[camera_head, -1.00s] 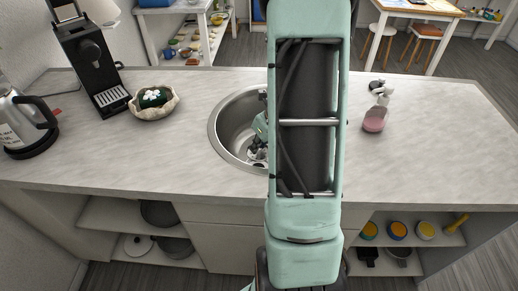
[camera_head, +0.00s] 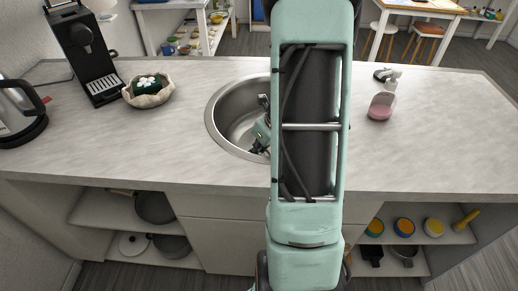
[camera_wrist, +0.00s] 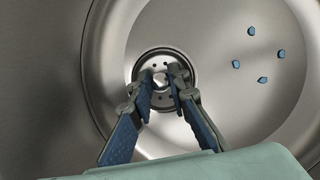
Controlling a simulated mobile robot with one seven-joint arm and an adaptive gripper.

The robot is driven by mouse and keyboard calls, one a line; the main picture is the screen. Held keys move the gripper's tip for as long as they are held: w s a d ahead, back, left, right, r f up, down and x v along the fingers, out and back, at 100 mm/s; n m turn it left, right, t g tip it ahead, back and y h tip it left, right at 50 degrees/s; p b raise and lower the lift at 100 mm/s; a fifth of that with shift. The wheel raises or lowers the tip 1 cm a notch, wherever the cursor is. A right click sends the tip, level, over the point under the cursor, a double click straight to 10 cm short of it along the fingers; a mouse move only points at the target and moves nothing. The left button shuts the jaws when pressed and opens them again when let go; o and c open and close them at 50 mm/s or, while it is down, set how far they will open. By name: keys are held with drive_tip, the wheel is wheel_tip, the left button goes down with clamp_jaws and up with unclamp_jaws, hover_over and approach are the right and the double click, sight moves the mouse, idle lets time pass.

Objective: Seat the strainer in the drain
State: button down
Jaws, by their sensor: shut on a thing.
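The strainer (camera_wrist: 160,96) is a round metal disc with small holes and a central knob (camera_wrist: 161,79). In the wrist view it lies within the dark ring of the drain (camera_wrist: 138,66) in the sink floor. Whether it is fully down or slightly above the drain, I cannot tell. My gripper (camera_wrist: 161,75) reaches down to it, with its two blue-padded fingers shut on the knob. In the head view my gripper (camera_head: 262,132) is inside the sink (camera_head: 213,122), partly hidden by my arm. The strainer cannot be made out there.
Several small blue bits (camera_wrist: 252,31) lie on the sink floor to the right. A soap bottle (camera_head: 381,106) stands right of the sink. A bowl with a green and white thing (camera_head: 149,90), a coffee machine (camera_head: 83,55) and a kettle (camera_head: 18,113) stand left. The front counter is clear.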

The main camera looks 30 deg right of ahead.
drive_tip(key=shift+f+b, duration=0.55)
drive_tip(key=shift+f, duration=0.1)
drive_tip(key=c, duration=1.8)
unclamp_jaws()
drive_tip(key=shift+o, duration=0.2)
drive_tip(key=v, duration=1.2)
drive_tip(key=shift+w+r, duration=0.1)
drive_tip(key=shift+r, duration=0.05)
